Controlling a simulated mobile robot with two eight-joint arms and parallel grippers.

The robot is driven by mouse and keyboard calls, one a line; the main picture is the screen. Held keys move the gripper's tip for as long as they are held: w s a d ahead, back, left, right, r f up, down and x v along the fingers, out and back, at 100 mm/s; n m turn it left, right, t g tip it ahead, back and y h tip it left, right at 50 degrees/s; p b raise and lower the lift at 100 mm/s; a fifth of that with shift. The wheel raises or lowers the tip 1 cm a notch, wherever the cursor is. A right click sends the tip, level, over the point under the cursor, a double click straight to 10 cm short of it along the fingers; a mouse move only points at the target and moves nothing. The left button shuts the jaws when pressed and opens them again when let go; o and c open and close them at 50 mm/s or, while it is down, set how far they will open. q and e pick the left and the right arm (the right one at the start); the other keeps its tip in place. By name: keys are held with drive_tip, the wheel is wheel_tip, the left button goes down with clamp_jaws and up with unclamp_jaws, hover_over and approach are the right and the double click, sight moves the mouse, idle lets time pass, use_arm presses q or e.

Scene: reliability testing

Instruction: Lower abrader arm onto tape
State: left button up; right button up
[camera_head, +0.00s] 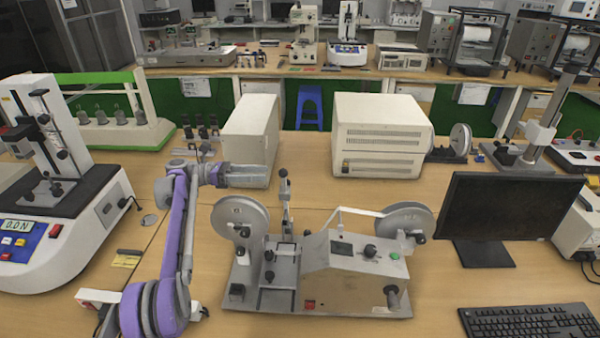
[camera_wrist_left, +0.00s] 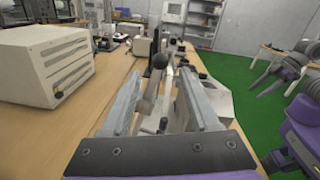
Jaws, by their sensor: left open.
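The abrader machine (camera_head: 345,272) stands on the bench with a grey reel at each end. Its abrader arm (camera_head: 285,190) stands upright near the left reel, with a dark knob at its top. A thin pale strip (camera_head: 345,218), perhaps tape, runs toward the right reel; its path elsewhere is unclear. My left gripper (camera_head: 262,176) points right, just left of the arm's top. In the left wrist view my left gripper (camera_wrist_left: 160,78) is open, and the arm's black knob (camera_wrist_left: 159,61) shows between the fingers, seemingly ahead of them. Contact is not visible.
A cream cabinet (camera_head: 380,135) and a narrower cream box (camera_head: 252,130) stand behind the machine. A monitor (camera_head: 508,207) and keyboard (camera_head: 530,322) lie to the right. A force tester (camera_head: 70,215) stands at left. Bare bench shows between the machine and the cabinet.

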use_arm(q)
drive_tip(key=d, duration=1)
drive_tip(key=shift+w+d, duration=0.3)
clamp_jaws()
idle(1.0)
